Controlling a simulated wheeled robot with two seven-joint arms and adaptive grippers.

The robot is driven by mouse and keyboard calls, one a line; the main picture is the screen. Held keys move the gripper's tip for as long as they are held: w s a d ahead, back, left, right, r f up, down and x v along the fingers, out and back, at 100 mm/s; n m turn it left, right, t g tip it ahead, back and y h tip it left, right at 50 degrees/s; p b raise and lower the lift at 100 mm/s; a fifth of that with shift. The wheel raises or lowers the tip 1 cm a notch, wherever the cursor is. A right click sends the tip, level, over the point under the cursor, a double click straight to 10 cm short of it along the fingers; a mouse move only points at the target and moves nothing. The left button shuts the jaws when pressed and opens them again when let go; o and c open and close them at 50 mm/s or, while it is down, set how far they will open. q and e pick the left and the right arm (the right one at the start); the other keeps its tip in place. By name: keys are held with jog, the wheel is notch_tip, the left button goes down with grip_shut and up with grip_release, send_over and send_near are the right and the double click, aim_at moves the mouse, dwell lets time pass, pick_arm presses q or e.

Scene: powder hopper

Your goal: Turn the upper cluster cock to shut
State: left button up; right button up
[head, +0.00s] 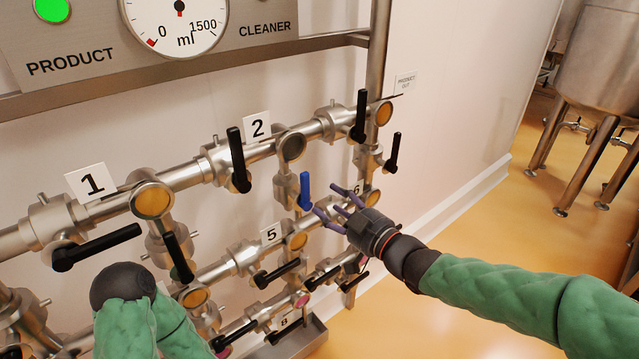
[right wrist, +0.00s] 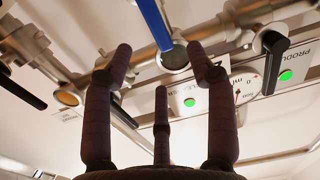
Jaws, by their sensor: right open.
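The cock with the blue handle (head: 305,190) sits on the short vertical branch below the pipe joint near plate 2. Its handle stands roughly upright, in line with that branch. My right gripper (head: 334,207) is open and empty, just right of and slightly below the blue handle, with its fingers pointing left. In the right wrist view, the blue handle (right wrist: 153,22) shows beyond the spread fingertips (right wrist: 160,58), apart from them as far as I can tell. My left arm's dark joint is at lower left in the head view; its gripper is not visible.
Black-handled cocks crowd around: one left of plate 2 (head: 238,160), one at upper right (head: 360,115), one below it (head: 393,153) and one near plate 5 (head: 276,273). A gauge panel (head: 180,62) hangs above.

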aim_at(310, 184)
jog(key=w+a, duration=0.2)
jog(key=w, duration=0.1)
jog(key=w+a+m, duration=0.1)
jog(key=w, duration=0.2)
jog(key=w+a+m, duration=0.1)
jog(key=w+a, duration=0.1)
jog(key=w, duration=0.1)
jog(key=shift+a+t+p, duration=0.3)
jog(key=shift+a+p, duration=0.05)
jog(key=shift+s, duration=0.1)
grip_shut()
